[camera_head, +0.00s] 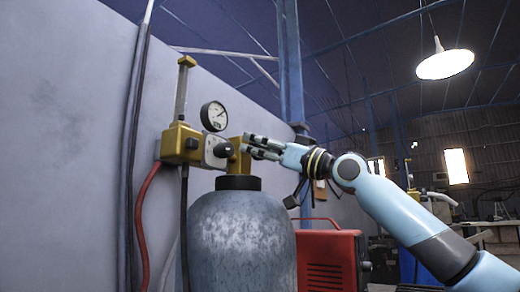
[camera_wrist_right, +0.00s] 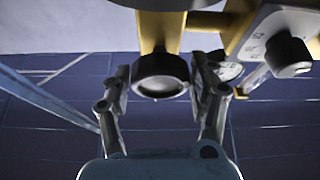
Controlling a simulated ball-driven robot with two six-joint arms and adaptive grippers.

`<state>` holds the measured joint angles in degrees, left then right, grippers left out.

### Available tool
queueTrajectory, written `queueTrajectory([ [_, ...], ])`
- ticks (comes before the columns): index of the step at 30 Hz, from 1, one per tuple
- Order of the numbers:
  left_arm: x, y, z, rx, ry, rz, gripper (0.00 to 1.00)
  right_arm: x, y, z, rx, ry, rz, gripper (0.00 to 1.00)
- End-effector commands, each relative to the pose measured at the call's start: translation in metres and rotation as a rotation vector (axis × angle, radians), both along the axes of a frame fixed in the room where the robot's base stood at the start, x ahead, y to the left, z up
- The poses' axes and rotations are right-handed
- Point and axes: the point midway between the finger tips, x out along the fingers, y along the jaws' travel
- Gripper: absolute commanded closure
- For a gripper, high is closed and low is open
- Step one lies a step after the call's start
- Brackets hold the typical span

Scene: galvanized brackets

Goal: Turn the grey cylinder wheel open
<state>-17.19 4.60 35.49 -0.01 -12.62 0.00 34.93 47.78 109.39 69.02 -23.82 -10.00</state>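The grey cylinder (camera_head: 240,235) stands upright below a brass valve (camera_head: 238,158) in the head view. In the right wrist view, a dark round wheel (camera_wrist_right: 161,78) sits at the end of the yellow valve stem (camera_wrist_right: 160,30). My right gripper (camera_head: 258,147) reaches in from the right at the valve. In the wrist view, the right gripper's fingers (camera_wrist_right: 162,88) stand on either side of the wheel, with a narrow gap seeming to show at each side. The gripper is open. In the head view the fingers hide the wheel. My left gripper is not in view.
A brass regulator (camera_head: 180,143) with a round gauge (camera_head: 214,116) and a black knob (camera_head: 223,150) is close left of the valve. A red hose (camera_head: 142,215) hangs along the wall. A red machine (camera_head: 328,262) stands right of the cylinder.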

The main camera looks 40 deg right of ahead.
Motion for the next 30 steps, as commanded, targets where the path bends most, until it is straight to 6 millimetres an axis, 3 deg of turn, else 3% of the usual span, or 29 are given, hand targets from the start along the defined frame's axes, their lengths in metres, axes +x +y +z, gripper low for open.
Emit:
queueTrajectory([
  [3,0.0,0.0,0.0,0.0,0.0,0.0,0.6,0.0,0.0,0.0,0.0,0.0,0.0,0.24],
  [13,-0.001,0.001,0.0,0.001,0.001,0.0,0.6,0.0,0.0,0.005,0.001,-0.003,0.0,0.24],
  [24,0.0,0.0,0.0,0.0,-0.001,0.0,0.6,0.0,0.0,0.074,0.004,-0.005,0.001,0.24],
  [30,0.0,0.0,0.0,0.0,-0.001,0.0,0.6,0.0,0.0,0.097,0.002,-0.002,0.0,0.24],
])
